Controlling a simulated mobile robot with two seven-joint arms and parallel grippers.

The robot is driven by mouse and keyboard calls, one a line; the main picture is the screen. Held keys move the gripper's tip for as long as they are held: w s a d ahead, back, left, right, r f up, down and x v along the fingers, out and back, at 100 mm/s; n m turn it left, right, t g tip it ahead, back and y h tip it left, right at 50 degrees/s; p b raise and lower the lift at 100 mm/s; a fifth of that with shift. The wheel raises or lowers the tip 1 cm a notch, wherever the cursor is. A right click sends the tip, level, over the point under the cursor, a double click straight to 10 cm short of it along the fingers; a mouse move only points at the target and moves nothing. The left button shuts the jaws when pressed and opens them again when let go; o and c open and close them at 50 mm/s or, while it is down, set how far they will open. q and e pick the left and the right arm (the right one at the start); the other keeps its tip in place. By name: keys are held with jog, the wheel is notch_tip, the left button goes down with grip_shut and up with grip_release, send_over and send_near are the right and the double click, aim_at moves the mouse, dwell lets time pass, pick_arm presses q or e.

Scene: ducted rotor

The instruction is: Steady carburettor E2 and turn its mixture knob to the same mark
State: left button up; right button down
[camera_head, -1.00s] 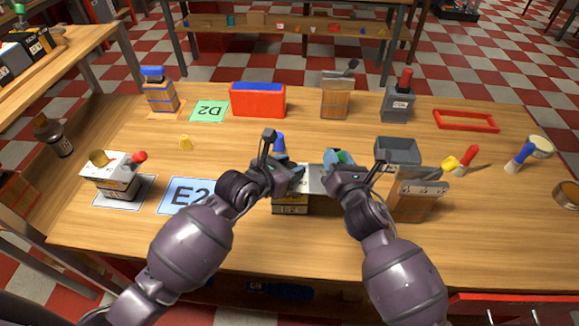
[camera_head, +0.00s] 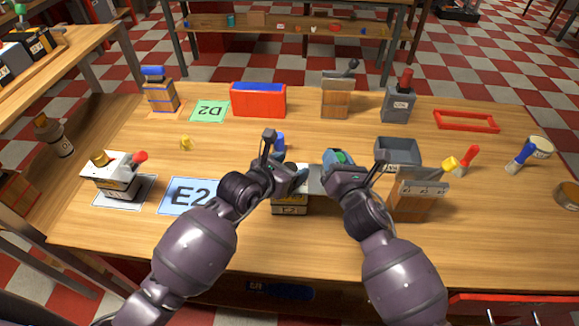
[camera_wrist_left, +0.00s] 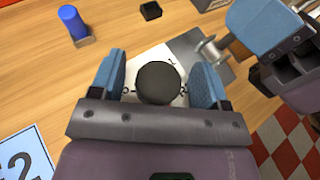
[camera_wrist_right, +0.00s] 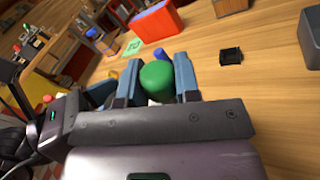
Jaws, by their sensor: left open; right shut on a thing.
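My left gripper (camera_wrist_left: 163,85) is open, with one blue finger on either side of the knob. My right gripper (camera_wrist_right: 158,78) is shut on a green rounded handle (camera_wrist_right: 157,79). In the left wrist view its blue fingers are beside a silver stub (camera_wrist_left: 210,50) on the carburettor's grey side. The knob's pointer cannot be read.
A blue E2 card (camera_head: 188,196) lies left of my left gripper. Another carburettor (camera_head: 118,183) with a red handle stands further left. A wooden block (camera_head: 413,199) and grey bin (camera_head: 397,150) stand close right of my right gripper. A blue peg (camera_wrist_left: 72,22) stands behind the carburettor.

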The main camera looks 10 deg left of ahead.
pick_arm(q)
jog(key=v, duration=1.2)
